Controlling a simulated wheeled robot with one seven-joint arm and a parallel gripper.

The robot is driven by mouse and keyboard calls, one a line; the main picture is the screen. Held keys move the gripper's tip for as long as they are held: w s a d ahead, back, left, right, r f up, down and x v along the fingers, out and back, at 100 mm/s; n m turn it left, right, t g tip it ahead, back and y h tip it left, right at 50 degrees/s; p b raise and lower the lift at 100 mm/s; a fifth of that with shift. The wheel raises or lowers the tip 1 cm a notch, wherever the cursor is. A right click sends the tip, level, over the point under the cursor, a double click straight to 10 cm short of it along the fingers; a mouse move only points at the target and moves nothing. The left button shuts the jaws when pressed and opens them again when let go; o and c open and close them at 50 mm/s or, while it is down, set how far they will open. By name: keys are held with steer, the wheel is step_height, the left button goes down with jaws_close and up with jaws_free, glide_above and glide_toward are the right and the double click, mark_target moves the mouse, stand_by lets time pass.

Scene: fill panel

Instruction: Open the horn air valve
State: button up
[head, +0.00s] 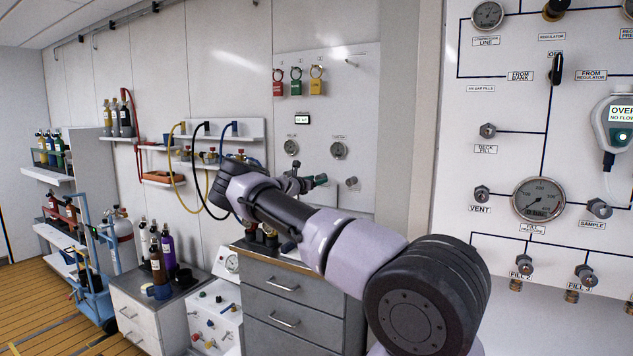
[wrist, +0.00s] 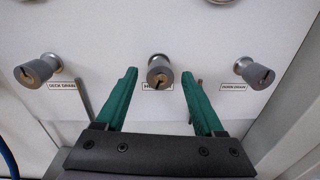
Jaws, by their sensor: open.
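In the wrist view, three round grey metal valve knobs sit in a row on a white panel. The middle knob (wrist: 160,72) has a label below it that starts with "H"; the rest is hidden, so I cannot confirm it as the horn air valve. My gripper (wrist: 159,76) has green fingers spread open, one on each side of this knob, with visible gaps. In the head view my gripper (head: 318,181) is at the lower part of the white wall panel (head: 360,112), where one knob (head: 351,183) shows to its right.
The left knob (wrist: 38,69) is labelled "DECK DRAIN"; the right knob (wrist: 253,72) has a small, hard-to-read label. A grey drawer cabinet (head: 290,307) stands below the panel. A gauge panel (head: 560,105) fills the right side. Yellow and black hoses hang left of my arm.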

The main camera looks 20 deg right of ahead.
steer(key=v, duration=1)
steer(key=shift+a, duration=0.2)
steer(key=shift+s, duration=0.1)
steer(key=s+d+r+m+g+y, duration=0.1)
steer(key=s+d+m+g+y, duration=0.3)
steer(key=s+m, duration=0.5)
steer(key=s+d+r+m+g+y, duration=0.1)
steer(key=s+d+m+g+y, duration=0.15)
steer(key=s+d+m, duration=0.55)
steer(key=s+a+r+m+t+y, duration=0.1)
steer(key=s+a+r+m+y, duration=0.2)
steer(key=s+a, duration=0.6)
steer(key=s+a+r+m+t+y, duration=0.1)
steer(key=s+a+r+m+y, duration=0.2)
steer(key=s+a+r, duration=0.4)
steer(key=s+a+r+m+t+y, duration=0.1)
steer(key=s+a+r+m+y, duration=0.3)
steer(key=s+a, duration=0.7)
steer(key=s+r+m, duration=0.1)
steer(key=s, duration=0.9)
steer(key=shift+r+m, duration=0.25)
steer(key=shift+m, duration=0.05)
steer(key=shift+s+t, duration=0.1)
steer(key=shift+t, duration=0.15)
